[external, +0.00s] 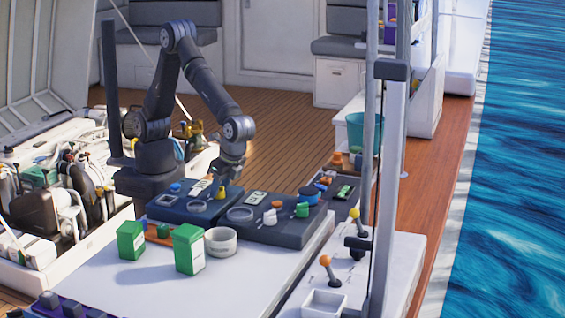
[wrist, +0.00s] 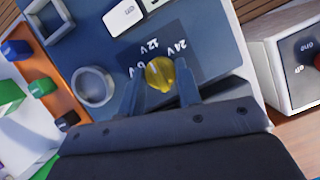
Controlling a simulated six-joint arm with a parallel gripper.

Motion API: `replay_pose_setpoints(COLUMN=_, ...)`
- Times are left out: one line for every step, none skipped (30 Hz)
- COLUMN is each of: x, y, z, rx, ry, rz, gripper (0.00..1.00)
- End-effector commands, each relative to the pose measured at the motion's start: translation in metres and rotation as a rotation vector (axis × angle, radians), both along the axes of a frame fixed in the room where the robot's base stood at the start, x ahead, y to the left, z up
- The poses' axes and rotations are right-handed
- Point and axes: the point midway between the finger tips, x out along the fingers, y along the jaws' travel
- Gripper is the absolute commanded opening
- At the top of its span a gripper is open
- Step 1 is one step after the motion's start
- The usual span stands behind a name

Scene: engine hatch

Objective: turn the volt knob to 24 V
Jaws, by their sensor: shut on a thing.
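The yellow volt knob (wrist: 160,73) sits on a dark blue panel (wrist: 100,55) in the wrist view. White marks "12 V" and "24 V" are printed just beyond it, with another mark partly hidden by the left finger. My gripper (wrist: 160,88) has one finger on each side of the knob and is shut on it. I cannot tell which mark the knob points to. In the external view my gripper (external: 224,180) points down at the left blue panel box (external: 172,212), with the yellow knob (external: 220,193) just below it.
A grey ring (wrist: 93,86) and a square frame (wrist: 48,20) lie on the panel beside the knob. In the external view, green boxes (external: 188,249) and a round white dish (external: 221,242) stand in front. A second panel box (external: 270,232) adjoins on the right.

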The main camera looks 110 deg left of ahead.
Motion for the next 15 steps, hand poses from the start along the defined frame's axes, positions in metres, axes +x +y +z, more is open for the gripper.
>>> replay_pose_setpoints(x=0.0002, y=-0.0012, z=0.0006, rx=0.000, ry=-0.002, rz=-0.046, gripper=0.08)
replay_pose_setpoints(x=0.0002, y=-0.0014, z=0.0007, rx=-0.001, ry=-0.002, rz=-0.074, gripper=0.08)
replay_pose_setpoints(x=0.0003, y=-0.0014, z=0.0007, rx=-0.001, ry=-0.003, rz=-0.113, gripper=0.08)
replay_pose_setpoints(x=0.0002, y=-0.0017, z=0.0007, rx=-0.001, ry=-0.003, rz=-0.141, gripper=0.08)
replay_pose_setpoints(x=0.0001, y=-0.0021, z=0.0007, rx=-0.001, ry=-0.003, rz=-0.169, gripper=0.08)
replay_pose_setpoints(x=0.0000, y=-0.0023, z=0.0008, rx=-0.001, ry=-0.003, rz=-0.208, gripper=0.08)
replay_pose_setpoints(x=-0.0001, y=-0.0025, z=0.0008, rx=0.000, ry=-0.003, rz=-0.236, gripper=0.08)
replay_pose_setpoints(x=-0.0002, y=-0.0026, z=0.0008, rx=-0.001, ry=-0.003, rz=-0.264, gripper=0.08)
replay_pose_setpoints(x=-0.0002, y=-0.0025, z=0.0008, rx=-0.001, ry=-0.003, rz=-0.302, gripper=0.08)
replay_pose_setpoints(x=-0.0003, y=-0.0027, z=0.0007, rx=-0.001, ry=-0.003, rz=-0.331, gripper=0.08)
replay_pose_setpoints(x=-0.0006, y=-0.0031, z=0.0008, rx=-0.002, ry=-0.003, rz=-0.359, gripper=0.08)
replay_pose_setpoints(x=-0.0007, y=-0.0032, z=0.0008, rx=0.000, ry=-0.003, rz=-0.398, gripper=0.08)
replay_pose_setpoints(x=-0.0009, y=-0.0035, z=0.0008, rx=0.000, ry=-0.004, rz=-0.426, gripper=0.08)
replay_pose_setpoints(x=-0.0010, y=-0.0037, z=0.0008, rx=-0.001, ry=-0.003, rz=-0.455, gripper=0.08)
replay_pose_setpoints(x=-0.0010, y=-0.0036, z=0.0008, rx=-0.001, ry=-0.004, rz=-0.493, gripper=0.08)
